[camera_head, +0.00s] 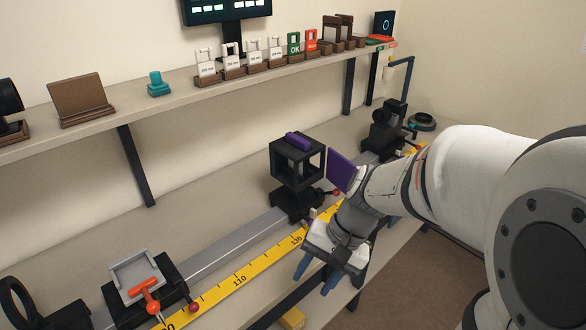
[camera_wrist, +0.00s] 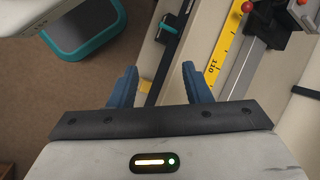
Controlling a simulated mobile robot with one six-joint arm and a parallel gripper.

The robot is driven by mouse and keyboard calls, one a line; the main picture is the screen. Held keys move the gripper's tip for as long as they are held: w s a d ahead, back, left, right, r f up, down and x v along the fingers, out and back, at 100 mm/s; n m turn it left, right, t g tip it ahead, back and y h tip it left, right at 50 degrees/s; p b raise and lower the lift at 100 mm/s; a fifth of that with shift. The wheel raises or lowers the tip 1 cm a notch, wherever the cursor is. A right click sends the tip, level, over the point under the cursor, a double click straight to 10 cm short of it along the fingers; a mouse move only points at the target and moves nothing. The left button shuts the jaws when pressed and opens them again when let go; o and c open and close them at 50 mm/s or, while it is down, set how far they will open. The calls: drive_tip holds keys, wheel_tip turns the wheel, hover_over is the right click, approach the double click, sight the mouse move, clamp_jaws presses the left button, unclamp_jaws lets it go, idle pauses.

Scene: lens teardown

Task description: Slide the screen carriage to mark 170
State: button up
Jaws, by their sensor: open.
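A purple upright panel (camera_head: 343,170), which looks like the screen, stands right of the black cube frame; my arm hides its lower part and its carriage. I cannot tell which mark it is at. I cannot make out 170. My gripper (camera_head: 318,274) points down in front of the scale near 120, open and empty. Its blue fingers are apart in the wrist view (camera_wrist: 160,88).
A black cube frame (camera_head: 298,162) with a purple top piece sits on a rail carriage. A carriage with a grey holder (camera_head: 135,275) and orange clamp is nearer. Another black carriage (camera_head: 385,135) stands far along the bench. A shelf (camera_head: 190,88) holds several small cards and stands.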

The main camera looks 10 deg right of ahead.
drive_tip(key=w+d+f+m+t+y, duration=0.1)
drive_tip(key=w+f+m+t+y, duration=0.2)
drive_tip(key=w+m, duration=0.2)
drive_tip(key=w+d+f+m+t+y+b, duration=0.1)
drive_tip(key=w+d+f+m+t+y, duration=0.1)
drive_tip(key=w+m, duration=0.3)
drive_tip(key=w+d+f+m+t+y+b, duration=0.1)
drive_tip(key=w+f+m+t+y, duration=0.2)
drive_tip(key=w, duration=0.4)
drive_tip(key=shift+w+d+f+m+t+y, duration=0.15)
drive_tip(key=shift+d+f+m+t+y, duration=0.05)
drive_tip(key=shift+f+m+y, duration=0.25)
drive_tip(key=shift+w+d+f+m+t+y, duration=0.1)
drive_tip(key=shift+d+f+m+t+y, duration=0.1)
drive_tip(key=shift+f+m+y, duration=0.2)
drive_tip(key=w+d+f+m+t, duration=0.1)
drive_tip(key=w+d+f+m+t+h, duration=0.1)
drive_tip(key=d+m+t, duration=0.1)
drive_tip(key=w+d+f+m+t, duration=0.1)
drive_tip(key=d+m, duration=0.1)
drive_tip(key=shift+w+d+f+t+h+b, duration=0.15)
drive_tip(key=shift+w+f+t+h+b, duration=0.15)
drive_tip(key=shift+f, duration=0.1)
drive_tip(key=x, duration=0.7)
drive_tip(key=shift+w+p, duration=0.25)
drive_tip(key=shift+p, duration=0.1)
drive_tip(key=shift+c, duration=0.2)
clamp_jaws()
